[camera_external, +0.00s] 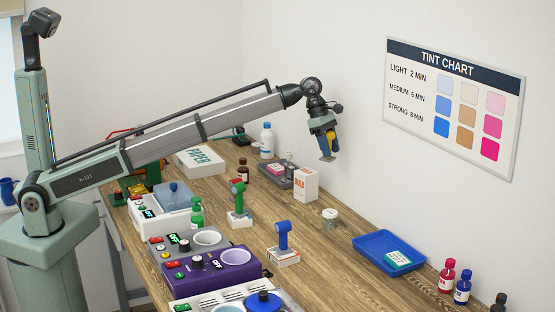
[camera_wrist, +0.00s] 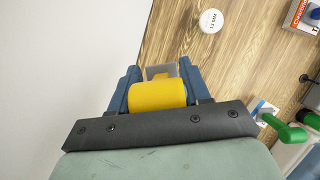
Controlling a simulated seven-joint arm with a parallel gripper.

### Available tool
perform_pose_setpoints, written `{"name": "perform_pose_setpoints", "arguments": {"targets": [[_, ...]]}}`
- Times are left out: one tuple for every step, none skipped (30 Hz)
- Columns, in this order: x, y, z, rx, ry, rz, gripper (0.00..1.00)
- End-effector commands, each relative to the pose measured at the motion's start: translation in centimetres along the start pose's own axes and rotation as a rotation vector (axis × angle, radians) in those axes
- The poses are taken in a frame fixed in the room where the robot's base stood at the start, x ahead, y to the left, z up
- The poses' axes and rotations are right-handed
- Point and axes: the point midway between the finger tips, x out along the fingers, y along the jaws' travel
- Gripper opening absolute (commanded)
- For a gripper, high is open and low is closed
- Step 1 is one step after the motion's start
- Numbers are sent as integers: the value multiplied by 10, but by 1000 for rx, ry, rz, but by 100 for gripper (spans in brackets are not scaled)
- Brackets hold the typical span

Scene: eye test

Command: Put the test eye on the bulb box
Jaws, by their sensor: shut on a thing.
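My gripper (camera_external: 325,138) hangs in the air at the end of the arm, near the back wall. It is shut on a yellow piece (camera_external: 327,154), which I take to be the test eye. In the wrist view my gripper (camera_wrist: 155,95) has blue fingers around its yellow round body (camera_wrist: 158,95), with a small grey plate beyond it. The bulb box (camera_external: 305,185), white with orange-red lettering, stands upright on the wooden table below the gripper and apart from it. I cannot see the box in the wrist view.
A lidded jar (camera_external: 330,218) stands just in front of the box; its white lid shows in the wrist view (camera_wrist: 211,21). A dark tray (camera_external: 275,178) is left of the box. Blue (camera_external: 283,234) and green (camera_external: 238,190) upright pieces stand nearby. A blue tray (camera_external: 370,245) is to the right.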

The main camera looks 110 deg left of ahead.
Motion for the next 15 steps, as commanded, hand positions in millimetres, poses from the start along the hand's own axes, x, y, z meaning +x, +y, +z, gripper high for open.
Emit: {"name": "perform_pose_setpoints", "arguments": {"targets": [[-12,14,-14,-19,-1,8,11],[-18,20,-20,-26,-1,11,11],[-25,28,-28,-36,-1,15,11],[-29,33,-34,-42,-1,18,11],[-34,37,-39,-47,-1,20,11],[-39,43,-46,-54,-1,23,11],[-43,45,-50,-56,-1,24,11],[-46,48,-54,-59,-1,25,11],[-51,51,-59,-61,-1,26,11],[-55,53,-63,-61,0,26,11],[-59,54,-66,-60,0,25,11],[-64,51,-69,-51,-1,22,11],[-66,45,-69,-36,-1,16,11],[-66,41,-71,-21,-1,10,11],[-65,37,-74,-4,-1,1,11]]}}
